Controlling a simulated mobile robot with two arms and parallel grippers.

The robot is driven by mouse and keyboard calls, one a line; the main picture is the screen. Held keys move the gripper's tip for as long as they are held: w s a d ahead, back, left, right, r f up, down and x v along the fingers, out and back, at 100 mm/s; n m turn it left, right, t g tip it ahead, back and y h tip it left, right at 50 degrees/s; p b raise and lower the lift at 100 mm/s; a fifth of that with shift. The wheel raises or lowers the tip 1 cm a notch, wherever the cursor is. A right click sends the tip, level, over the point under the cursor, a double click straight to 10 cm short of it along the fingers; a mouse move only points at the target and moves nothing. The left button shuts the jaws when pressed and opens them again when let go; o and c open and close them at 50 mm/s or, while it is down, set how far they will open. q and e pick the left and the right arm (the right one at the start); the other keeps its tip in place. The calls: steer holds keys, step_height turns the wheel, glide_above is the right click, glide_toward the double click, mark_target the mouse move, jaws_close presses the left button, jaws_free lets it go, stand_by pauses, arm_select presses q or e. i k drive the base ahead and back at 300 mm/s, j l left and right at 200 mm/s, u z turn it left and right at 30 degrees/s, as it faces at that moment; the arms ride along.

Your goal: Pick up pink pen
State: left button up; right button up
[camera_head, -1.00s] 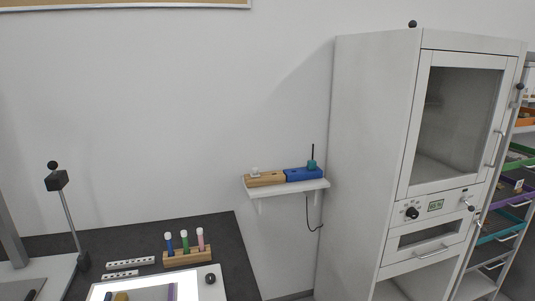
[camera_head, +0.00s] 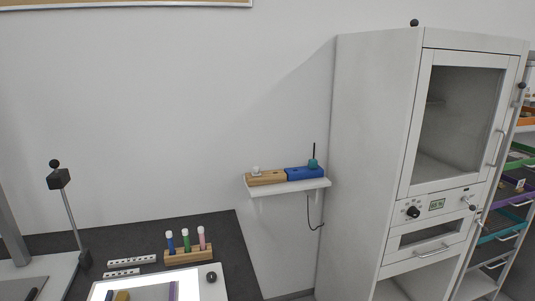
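The pink pen (camera_head: 202,238) stands upright with a white cap in the wooden holder (camera_head: 188,257) on the dark table. It is the rightmost of the pens there, beside a green pen (camera_head: 186,240) and a blue pen (camera_head: 170,242). The pen's lower part is hidden in the holder. Neither of my grippers shows in the head view.
A lit white panel (camera_head: 212,291) and a black knob (camera_head: 211,277) lie in front of the holder on the dark table (camera_head: 228,235). Two white strips (camera_head: 131,261) lie left of it. A wall shelf (camera_head: 290,189) and a tall grey cabinet (camera_head: 375,150) stand to the right.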

mark_target(201, 229)
steer(key=i+j, duration=0.1)
steer(key=j, duration=0.3)
steer(key=i+j, duration=0.15)
steer(key=j, duration=0.2)
steer(key=i+j, duration=0.1)
steer(key=j, duration=0.3)
